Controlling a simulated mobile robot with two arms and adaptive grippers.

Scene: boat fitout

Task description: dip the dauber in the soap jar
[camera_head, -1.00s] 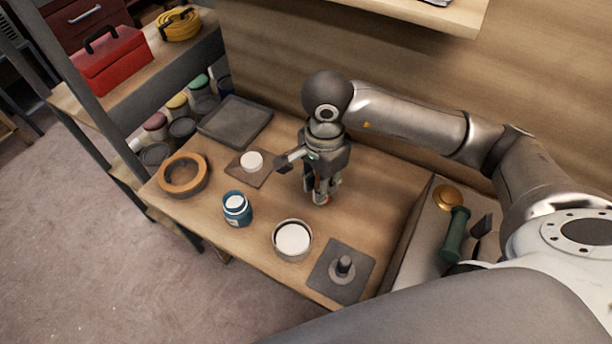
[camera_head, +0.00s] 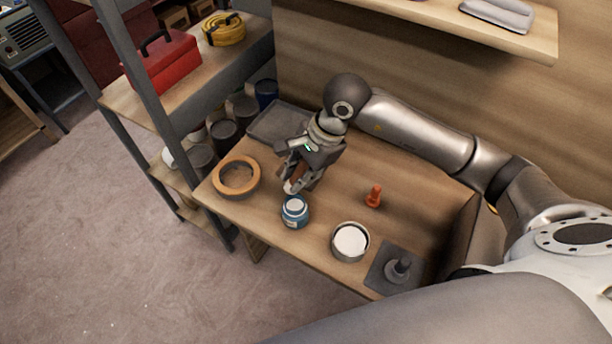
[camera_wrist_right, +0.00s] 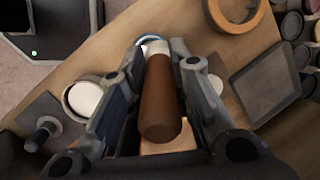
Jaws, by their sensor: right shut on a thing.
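My right gripper (camera_head: 299,180) is shut on the dauber, which has a brown handle (camera_wrist_right: 160,100) and a pale tip (camera_wrist_right: 155,47). The dauber is tilted, its tip pointing down toward the blue jar (camera_head: 295,217). This jar has a white top or contents and stands upright near the table's front edge; I take it as the soap jar. In the right wrist view only a blue-white rim (camera_wrist_right: 147,38) shows behind the tip. The tip looks just above or behind the mouth; I cannot tell if they touch. My left gripper is not in view.
On the table (camera_head: 325,250) are an orange-brown ring (camera_head: 236,190), a round tin with white contents (camera_head: 350,258), a small orange peg-like thing (camera_head: 374,196), a dark plate with a post (camera_head: 398,268) and a grey tray (camera_head: 262,125). A shelf rack (camera_head: 150,105) stands at left.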

